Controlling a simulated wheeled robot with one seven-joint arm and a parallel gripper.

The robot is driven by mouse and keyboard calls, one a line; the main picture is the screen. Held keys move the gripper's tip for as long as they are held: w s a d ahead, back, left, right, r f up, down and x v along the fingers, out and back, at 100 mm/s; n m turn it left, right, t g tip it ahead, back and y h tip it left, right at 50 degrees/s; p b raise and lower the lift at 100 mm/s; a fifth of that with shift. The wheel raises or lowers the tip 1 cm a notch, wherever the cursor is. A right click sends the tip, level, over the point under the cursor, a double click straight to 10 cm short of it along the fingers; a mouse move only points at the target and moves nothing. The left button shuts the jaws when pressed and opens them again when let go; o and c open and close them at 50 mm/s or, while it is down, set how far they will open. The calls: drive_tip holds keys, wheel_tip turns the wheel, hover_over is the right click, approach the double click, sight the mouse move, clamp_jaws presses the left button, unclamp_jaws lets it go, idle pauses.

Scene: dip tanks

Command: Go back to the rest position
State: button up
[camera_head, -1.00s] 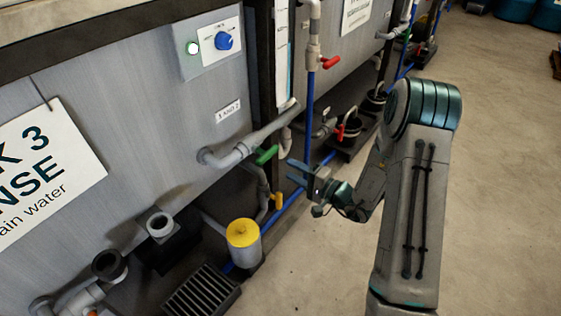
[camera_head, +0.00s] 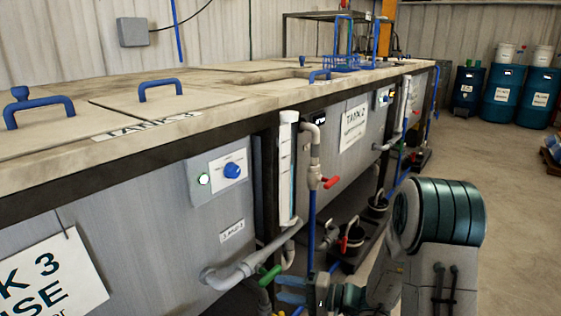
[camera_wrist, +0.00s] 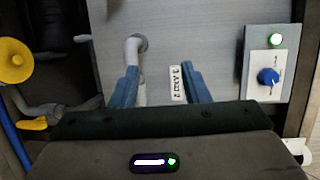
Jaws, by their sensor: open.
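My gripper (camera_head: 280,290) is low in the head view, in front of the grey tank wall and near the green-handled valve (camera_head: 268,277). In the wrist view, its two blue fingers (camera_wrist: 158,72) stand apart with nothing held between them. They point at the tank wall (camera_wrist: 205,40). A grey pipe (camera_wrist: 134,50) comes out of the wall behind the left finger, and a small white label (camera_wrist: 178,83) shows between the fingers. I cannot tell the exact gap to the pipe.
A control box with a blue knob (camera_head: 232,170) is on the tank front. A red-handled valve (camera_head: 331,182) and black pots (camera_head: 352,238) stand farther along.

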drive_tip(key=s+d+r+n+g+h+p, duration=0.1)
drive_tip(key=s+r+n+g+h+p, duration=0.45)
drive_tip(key=s+r+p, duration=1.1)
drive_tip(key=s+d+r+t+h+p, duration=0.1)
drive_tip(key=d+r+h+p, duration=0.2)
drive_tip(key=r, duration=0.6)
drive_tip(key=s+d+r+m+t+h+p, duration=0.1)
drive_tip(key=s+d+r+t+h+p, duration=0.1)
drive_tip(key=d+r+h+p, duration=0.2)
drive_tip(key=d+r+h, duration=0.3)
drive_tip(key=d+r, duration=0.2)
drive_tip(key=r, duration=0.1)
drive_tip(key=shift+s, duration=0.25)
drive_tip(key=shift+a+r+m, duration=0.1)
drive_tip(key=shift+m, duration=0.15)
idle(0.4)
drive_tip(key=shift+c, duration=0.6)
drive_tip(key=shift+a, duration=0.1)
